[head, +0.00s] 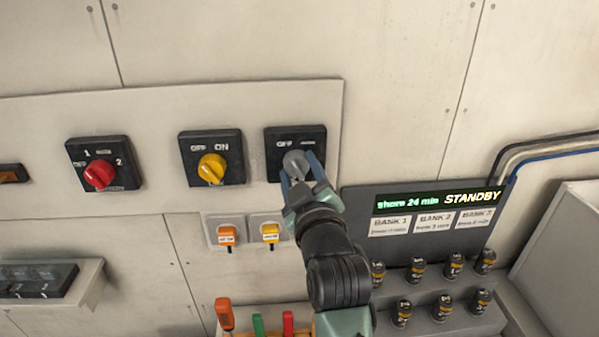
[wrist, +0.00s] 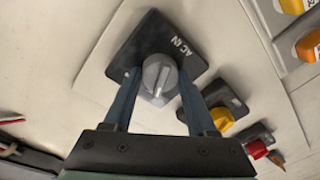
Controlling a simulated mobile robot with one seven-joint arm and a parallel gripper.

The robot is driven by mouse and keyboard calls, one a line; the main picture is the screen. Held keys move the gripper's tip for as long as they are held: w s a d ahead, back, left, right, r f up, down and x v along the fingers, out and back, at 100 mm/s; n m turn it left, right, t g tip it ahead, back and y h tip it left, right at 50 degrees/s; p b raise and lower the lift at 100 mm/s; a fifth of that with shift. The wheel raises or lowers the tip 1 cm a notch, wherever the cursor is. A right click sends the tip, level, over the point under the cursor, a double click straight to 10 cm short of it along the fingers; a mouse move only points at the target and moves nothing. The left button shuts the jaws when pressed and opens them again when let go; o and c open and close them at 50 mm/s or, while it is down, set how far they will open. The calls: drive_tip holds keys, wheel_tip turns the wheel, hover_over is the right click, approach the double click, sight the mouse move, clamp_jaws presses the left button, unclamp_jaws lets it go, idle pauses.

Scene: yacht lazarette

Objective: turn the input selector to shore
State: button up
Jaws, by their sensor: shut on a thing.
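The input selector is a grey round knob (head: 296,164) on a dark plate (head: 281,138), the rightmost of three knob plates on the wall. In the wrist view the plate reads "AC IN" and the grey knob (wrist: 159,76) shows a pale pointer line. In the head view "OFF" is legible on the plate; another mark beside it is too small to read. My gripper (head: 304,168) is shut on the knob, one blue finger on each side, as the wrist view also shows (wrist: 159,84). The fingers hide part of the plate, and I cannot tell which position the pointer marks.
A yellow knob (head: 212,168) and a red knob (head: 99,174) sit to the left. Screwdrivers (head: 225,314) stand below my arm.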

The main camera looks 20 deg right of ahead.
drive_tip(key=m+b, duration=0.1)
drive_tip(key=m, duration=0.5)
drive_tip(key=shift+a+f+t+b, duration=0.1)
drive_tip(key=shift+f+t+b, duration=0.1)
drive_tip(key=shift+t+b, duration=0.15)
drive_tip(key=m, duration=0.5)
drive_tip(key=shift+h, duration=0.4)
drive_tip(key=shift+m, duration=0.4)
drive_tip(key=o, duration=1.4)
drive_tip(key=shift+c, duration=0.2)
drive_tip(key=b+v, duration=0.4)
drive_tip(key=v, duration=0.9)
